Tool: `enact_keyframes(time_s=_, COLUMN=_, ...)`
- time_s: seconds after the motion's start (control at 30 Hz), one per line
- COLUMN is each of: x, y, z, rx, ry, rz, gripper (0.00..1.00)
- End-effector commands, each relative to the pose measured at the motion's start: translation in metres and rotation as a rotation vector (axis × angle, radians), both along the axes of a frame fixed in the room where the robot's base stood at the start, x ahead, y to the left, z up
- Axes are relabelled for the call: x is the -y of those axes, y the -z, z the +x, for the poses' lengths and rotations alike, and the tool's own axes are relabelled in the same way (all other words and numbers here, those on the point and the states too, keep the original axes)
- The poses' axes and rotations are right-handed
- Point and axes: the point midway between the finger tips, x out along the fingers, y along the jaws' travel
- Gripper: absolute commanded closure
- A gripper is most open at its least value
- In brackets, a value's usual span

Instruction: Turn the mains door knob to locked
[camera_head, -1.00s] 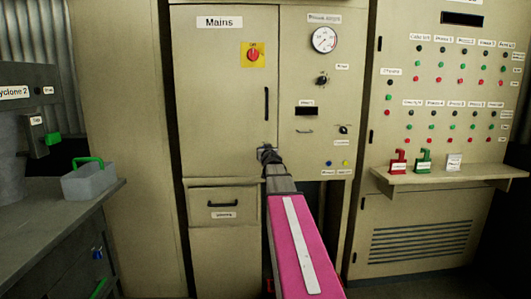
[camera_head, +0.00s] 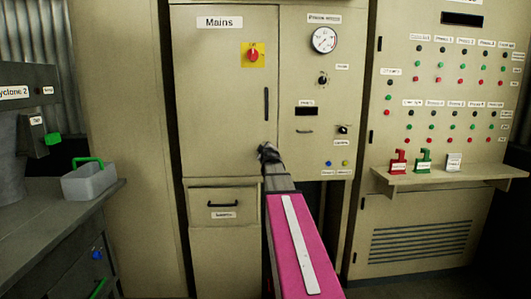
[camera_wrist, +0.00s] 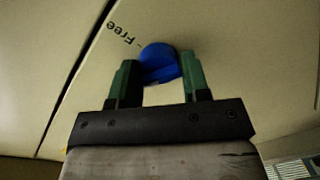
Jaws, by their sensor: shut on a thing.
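The mains door (camera_head: 222,110) is a beige cabinet door, shut, with a "Mains" label and a red switch on a yellow plate. My gripper (camera_head: 268,152) is at the door's lower right and hides the knob in the head view. In the wrist view a blue knob (camera_wrist: 158,60) sits between the two green fingers of my gripper (camera_wrist: 158,68), which is shut on it. A printed word "Free" (camera_wrist: 124,38) with a dash shows on the panel beside the knob. The picture there is tilted. Any "locked" mark is not visible.
A vertical black handle (camera_head: 266,104) is on the door just above my gripper. A panel with a gauge (camera_head: 324,39) and small knobs is to the right. A drawer (camera_head: 222,206) is below. A shelf (camera_head: 440,180) with red and green parts juts out at the right.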

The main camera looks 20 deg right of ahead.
Motion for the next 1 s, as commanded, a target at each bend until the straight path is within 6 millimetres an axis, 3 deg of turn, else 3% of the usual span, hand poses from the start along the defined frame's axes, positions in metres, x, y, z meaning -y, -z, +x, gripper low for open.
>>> enact_keyframes(time_s=0.5, x=0.0015, y=-0.0033, z=0.0003, rx=-0.094, ry=0.002, rz=-0.359, gripper=1.0)
enact_keyframes(time_s=1.0, x=0.0013, y=-0.0038, z=0.0007, rx=-0.118, ry=0.002, rz=-0.444, gripper=1.0)
